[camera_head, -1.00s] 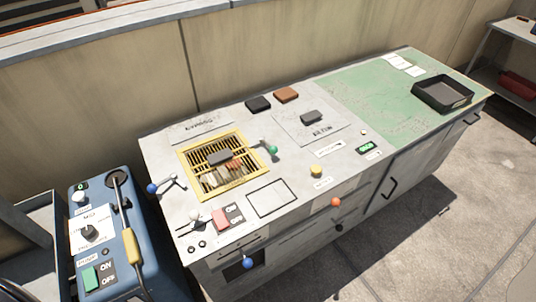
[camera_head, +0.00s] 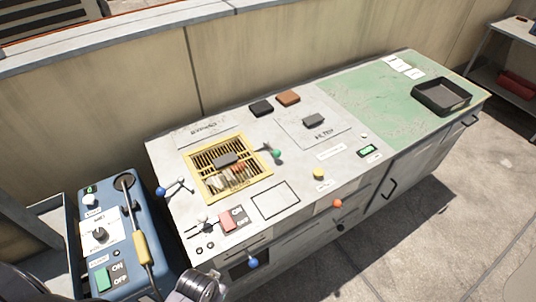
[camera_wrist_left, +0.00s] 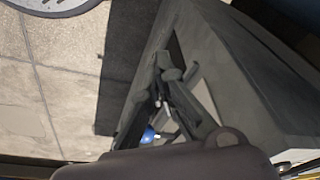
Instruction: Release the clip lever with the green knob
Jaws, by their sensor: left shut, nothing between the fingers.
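The green knob (camera_head: 276,153) sits on a short lever at the right edge of the yellow-framed grille (camera_head: 228,169), on the grey bench top. A second lever with a blue knob (camera_head: 160,191) is at the grille's left side. A grey block lies on the grille, with tan and brown pieces under it. My left arm shows at the bottom edge of the head view, its fingertips not clearly visible there. In the left wrist view my left gripper (camera_wrist_left: 165,75) is shut and empty, in front of the bench side and away from the green knob. My right gripper is not in view.
A blue console (camera_head: 122,235) with a yellow-handled tool stands left of the bench. Another blue knob (camera_head: 253,262) and an orange knob (camera_head: 337,203) stick out from the bench front. A black tray (camera_head: 441,97) sits far right.

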